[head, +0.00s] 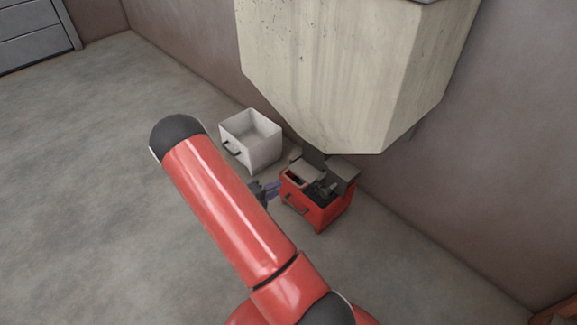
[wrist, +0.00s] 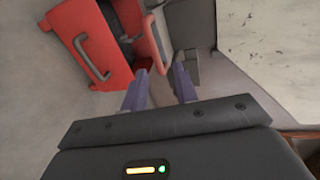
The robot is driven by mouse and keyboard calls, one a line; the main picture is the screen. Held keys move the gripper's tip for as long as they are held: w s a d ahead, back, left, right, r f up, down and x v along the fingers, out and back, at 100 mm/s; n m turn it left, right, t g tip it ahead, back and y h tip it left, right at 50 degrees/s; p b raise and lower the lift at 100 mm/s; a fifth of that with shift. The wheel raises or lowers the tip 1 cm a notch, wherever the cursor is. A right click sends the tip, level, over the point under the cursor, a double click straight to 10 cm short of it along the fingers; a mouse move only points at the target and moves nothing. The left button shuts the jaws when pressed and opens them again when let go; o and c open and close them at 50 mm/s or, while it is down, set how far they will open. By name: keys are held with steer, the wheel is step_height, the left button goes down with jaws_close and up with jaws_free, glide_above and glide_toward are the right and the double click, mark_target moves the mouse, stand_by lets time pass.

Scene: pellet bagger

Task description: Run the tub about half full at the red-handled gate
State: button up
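A red tub (head: 318,214) stands on the floor under the outlet of a large cream hopper (head: 345,75). It has a grey front handle, and dark and grey parts show at its open top; its fill level cannot be told. Grey outlet parts (head: 342,172) sit over it; I cannot make out a red gate handle there. My gripper (head: 275,189) is just left of the red tub. In the wrist view the two fingers of my gripper (wrist: 160,70) are apart with nothing clearly held, and the red tub (wrist: 78,35) is beyond them at upper left.
A white open tub (head: 262,151) with a dark handle stands on the floor left of the red tub, by the wall. The hopper overhangs the red tub. The floor at left is clear.

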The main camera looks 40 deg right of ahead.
mark_target(291, 180)
steer(key=shift+n+t, duration=0.3)
steer(key=shift+n, duration=0.3)
steer(key=x, duration=0.8)
steer(key=shift+w+d+f, duration=0.1)
steer(key=shift+w+f, duration=0.15)
steer(key=shift+f, duration=0.15)
jaws_close()
